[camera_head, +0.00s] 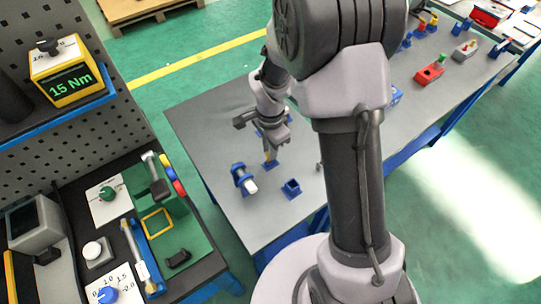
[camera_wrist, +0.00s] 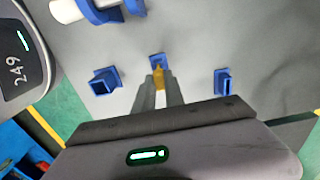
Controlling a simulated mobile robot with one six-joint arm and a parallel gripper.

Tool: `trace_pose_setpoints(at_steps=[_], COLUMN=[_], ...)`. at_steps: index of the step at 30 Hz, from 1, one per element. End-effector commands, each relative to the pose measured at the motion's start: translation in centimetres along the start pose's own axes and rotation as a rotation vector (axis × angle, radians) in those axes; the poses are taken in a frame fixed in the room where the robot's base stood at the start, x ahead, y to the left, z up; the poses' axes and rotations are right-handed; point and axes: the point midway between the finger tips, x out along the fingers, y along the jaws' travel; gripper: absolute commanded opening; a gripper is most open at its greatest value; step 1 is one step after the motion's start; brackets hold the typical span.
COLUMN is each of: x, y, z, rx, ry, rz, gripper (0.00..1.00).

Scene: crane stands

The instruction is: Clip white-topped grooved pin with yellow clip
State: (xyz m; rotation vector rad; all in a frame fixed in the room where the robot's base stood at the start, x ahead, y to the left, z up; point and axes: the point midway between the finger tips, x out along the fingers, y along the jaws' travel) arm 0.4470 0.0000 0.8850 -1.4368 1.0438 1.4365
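A yellow clip (camera_wrist: 158,77) is between the fingertips of my gripper (camera_wrist: 160,88) in the wrist view, and the narrow finger gap appears closed on it. In the head view my gripper (camera_head: 272,138) points down at the table, with the yellow clip (camera_head: 268,156) just below it. A small blue holder (camera_wrist: 157,60) is at the clip's far end; whether the clip still sits in it is unclear. The white-topped pin (camera_head: 250,186) lies tilted in a blue stand (camera_head: 238,172), left of my gripper. Its white end (camera_wrist: 66,11) shows at the wrist view's top left; its groove is not clear.
Empty-looking blue holders stand left (camera_wrist: 104,82) and right (camera_wrist: 223,82) of the clip in the wrist view. The grey table (camera_head: 205,125) is clear at its far left. A red block (camera_head: 429,73) and other parts are farther right. A tool bench (camera_head: 205,268) stands left.

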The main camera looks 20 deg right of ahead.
Motion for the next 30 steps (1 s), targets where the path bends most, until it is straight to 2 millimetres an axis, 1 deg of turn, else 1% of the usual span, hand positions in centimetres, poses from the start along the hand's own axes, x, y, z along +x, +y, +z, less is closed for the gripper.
trace_pose_setpoints(at_steps=[7, 10, 30], x=[-0.1, -0.4, -5.1], y=[0.0, 0.0, 0.0], z=[0.0, 0.0, 0.0], rx=[0.0, 0.0, 0.0], ry=[0.0, 0.0, 0.0], rz=[0.0, 0.0, 0.0], gripper=[0.0, 0.0, 0.0])
